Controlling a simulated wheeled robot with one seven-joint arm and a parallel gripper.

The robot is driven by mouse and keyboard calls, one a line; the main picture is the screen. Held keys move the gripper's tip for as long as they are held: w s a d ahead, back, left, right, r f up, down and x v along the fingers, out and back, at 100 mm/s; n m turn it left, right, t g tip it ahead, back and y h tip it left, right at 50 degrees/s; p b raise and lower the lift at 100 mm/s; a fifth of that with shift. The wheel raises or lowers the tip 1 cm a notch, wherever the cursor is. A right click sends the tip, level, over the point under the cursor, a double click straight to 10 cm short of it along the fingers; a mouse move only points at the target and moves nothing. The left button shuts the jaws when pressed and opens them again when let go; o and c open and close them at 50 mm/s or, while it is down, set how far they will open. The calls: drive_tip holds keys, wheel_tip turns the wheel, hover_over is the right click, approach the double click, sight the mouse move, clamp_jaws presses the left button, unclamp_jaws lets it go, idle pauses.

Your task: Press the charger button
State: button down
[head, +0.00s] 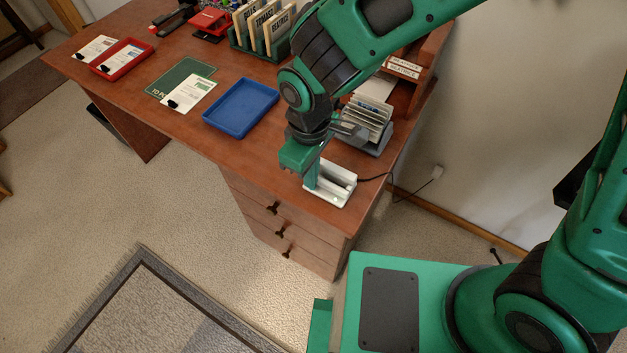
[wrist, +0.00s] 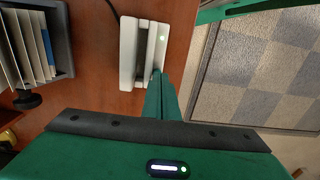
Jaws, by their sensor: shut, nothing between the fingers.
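The white charger (head: 338,190) sits at the front right corner of the brown desk, with a dark cable running off to the right. In the wrist view the charger (wrist: 128,55) shows a dark slot and a small green light (wrist: 163,38) on its right strip. My gripper (head: 311,186) is shut and empty, pointing down at the charger's left side. In the wrist view its fingertips (wrist: 157,78) overlap the lower end of that strip. I cannot tell whether they touch it. I cannot make out the button; the fingers may cover it.
A grey holder of upright cards (head: 366,128) stands behind the charger. A blue tray (head: 241,106), a green mat (head: 178,78) and a red tray (head: 123,58) lie to the left. Drawers with dark handles (head: 281,231) are below. A wall is at the right.

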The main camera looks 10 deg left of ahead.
wheel_tip(320, 180, up, 6)
drive_tip(key=shift+r, duration=0.25)
idle(0.5)
idle(0.5)
drive_tip(key=w+d+r+m, duration=0.2)
drive_tip(key=w+d+m, duration=0.1)
drive_tip(key=d, duration=0.5)
drive_tip(key=w+d+r+m+h, duration=0.1)
drive_tip(key=w+d+r+m, duration=0.15)
drive_tip(key=d, duration=0.65)
drive_tip(key=w+d+r+m, duration=0.2)
drive_tip(key=w+d+m, duration=0.1)
drive_tip(key=d, duration=0.5)
drive_tip(key=s+d+r+m, duration=0.1)
drive_tip(key=s+d+m, duration=0.4)
drive_tip(key=d, duration=0.6)
drive_tip(key=s+d+r+m+y, duration=0.1)
drive_tip(key=s+d+m, duration=0.5)
drive_tip(key=s+d, duration=0.4)
drive_tip(key=shift+s+d+r, duration=0.25)
drive_tip(key=shift+d+r, duration=0.1)
drive_tip(key=shift+d, duration=0.25)
drive_tip(key=shift+m, duration=0.25)
